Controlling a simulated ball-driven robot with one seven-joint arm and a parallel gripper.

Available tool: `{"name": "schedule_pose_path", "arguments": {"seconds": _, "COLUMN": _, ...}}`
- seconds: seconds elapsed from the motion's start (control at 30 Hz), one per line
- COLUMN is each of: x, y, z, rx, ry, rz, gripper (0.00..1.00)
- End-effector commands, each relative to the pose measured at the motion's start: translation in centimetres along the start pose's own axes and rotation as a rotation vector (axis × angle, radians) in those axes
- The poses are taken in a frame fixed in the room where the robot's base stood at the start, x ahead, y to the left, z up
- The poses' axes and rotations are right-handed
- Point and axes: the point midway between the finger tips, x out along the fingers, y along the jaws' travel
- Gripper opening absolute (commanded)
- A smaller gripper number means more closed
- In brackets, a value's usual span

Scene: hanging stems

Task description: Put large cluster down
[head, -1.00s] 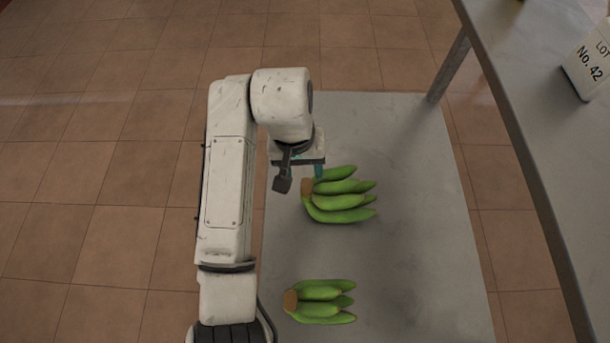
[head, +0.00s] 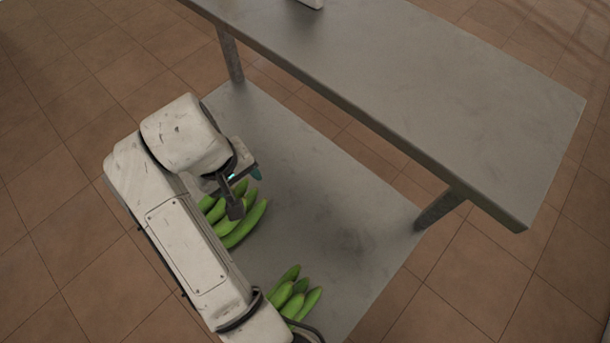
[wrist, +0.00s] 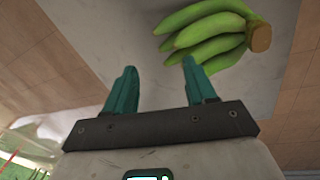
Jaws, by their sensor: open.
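The large cluster (head: 243,224) of green bananas lies on a low grey surface, partly hidden by my arm in the head view. In the wrist view the large cluster (wrist: 205,38) lies beyond the right fingertip, its brown cut crown at the right. My gripper (head: 245,178) is just above and beside the cluster. Its two teal fingers (wrist: 158,82) are spread apart with nothing between them. The right finger overlaps a banana in the picture; I cannot tell whether they touch.
A smaller green cluster (head: 293,297) lies nearer on the same low surface (head: 340,215), partly behind my arm. A higher grey table (head: 430,90) with metal legs stands along the far right side, with a pale object (head: 312,3) at its edge. The low surface's right part is bare.

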Motion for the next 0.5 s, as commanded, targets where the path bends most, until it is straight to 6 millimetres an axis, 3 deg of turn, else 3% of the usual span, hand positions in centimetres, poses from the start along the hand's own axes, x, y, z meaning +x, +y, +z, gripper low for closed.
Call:
{"name": "schedule_pose_path", "arguments": {"seconds": 0.03, "x": 2.2, "y": 4.7, "z": 1.7, "rx": 0.064, "ry": -0.004, "rz": 0.027, "gripper": 0.55}}
{"name": "schedule_pose_path", "arguments": {"seconds": 0.2, "x": 7.1, "y": 15.1, "z": 8.5, "rx": 0.220, "ry": -0.002, "rz": 0.073, "gripper": 0.55}}
{"name": "schedule_pose_path", "arguments": {"seconds": 0.33, "x": 9.9, "y": 20.4, "z": 15.4, "rx": 0.324, "ry": -0.012, "rz": 0.086, "gripper": 0.55}}
{"name": "schedule_pose_path", "arguments": {"seconds": 0.5, "x": 12.4, "y": 23.4, "z": 25.4, "rx": 0.454, "ry": -0.031, "rz": 0.067, "gripper": 0.55}}
